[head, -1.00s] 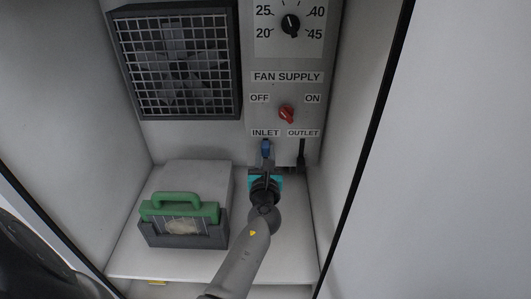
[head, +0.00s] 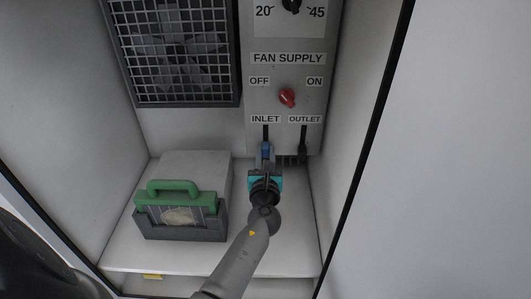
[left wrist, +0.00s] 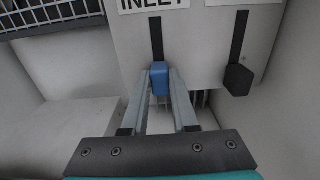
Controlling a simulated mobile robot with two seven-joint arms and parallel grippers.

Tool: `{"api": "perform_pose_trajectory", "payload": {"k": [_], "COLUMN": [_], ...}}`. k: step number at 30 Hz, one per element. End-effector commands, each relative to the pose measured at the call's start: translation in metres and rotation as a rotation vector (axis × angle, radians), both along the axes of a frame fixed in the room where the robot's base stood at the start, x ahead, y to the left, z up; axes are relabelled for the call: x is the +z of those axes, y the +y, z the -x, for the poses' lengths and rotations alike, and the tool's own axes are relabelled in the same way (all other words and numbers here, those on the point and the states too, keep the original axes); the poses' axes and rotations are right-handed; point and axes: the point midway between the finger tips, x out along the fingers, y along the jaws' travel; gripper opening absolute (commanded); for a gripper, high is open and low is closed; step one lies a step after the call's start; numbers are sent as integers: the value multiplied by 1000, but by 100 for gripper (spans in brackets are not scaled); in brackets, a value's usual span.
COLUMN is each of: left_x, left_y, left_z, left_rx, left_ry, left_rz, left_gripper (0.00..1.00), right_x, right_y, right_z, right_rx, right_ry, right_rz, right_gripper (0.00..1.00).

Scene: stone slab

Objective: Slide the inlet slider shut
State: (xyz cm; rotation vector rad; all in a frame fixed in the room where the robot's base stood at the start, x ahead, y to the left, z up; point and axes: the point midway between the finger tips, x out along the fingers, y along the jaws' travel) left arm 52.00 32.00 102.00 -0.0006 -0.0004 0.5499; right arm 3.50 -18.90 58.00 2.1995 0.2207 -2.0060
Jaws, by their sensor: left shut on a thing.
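The inlet slider is a blue knob (head: 266,150) under the INLET label, with a stretch of dark slot showing above it. In the left wrist view the blue knob (left wrist: 160,78) sits at the lower end of its slot. My left gripper (head: 266,160) reaches up from below and is shut on the blue knob; in the left wrist view its two fingers (left wrist: 160,88) lie on either side of it. The right gripper is not in view.
The black outlet slider (left wrist: 238,80) sits close to the right, low in its slot. A red switch (head: 287,98) is above. A fan grille (head: 175,50) is at upper left. A green-handled grey box (head: 180,215) stands on the floor to the left. Side walls are close.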

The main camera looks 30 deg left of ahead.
Motion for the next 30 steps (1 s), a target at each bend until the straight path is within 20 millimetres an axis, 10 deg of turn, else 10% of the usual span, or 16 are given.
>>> {"api": "perform_pose_trajectory", "payload": {"k": [14,15,21,30], "left_x": [-19,-19,-18,-16], "left_y": [0,0,0,0], "left_z": [1,1,1,1], "left_rx": [-1,-1,0,0], "left_ry": [6,6,4,1], "left_rz": [3,3,1,0], "left_gripper": [0,30,53,57], "right_x": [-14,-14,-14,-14], "right_y": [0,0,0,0], "right_z": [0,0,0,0], "right_rx": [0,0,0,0], "right_ry": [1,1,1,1], "right_rz": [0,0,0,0], "right_gripper": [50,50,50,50]}}
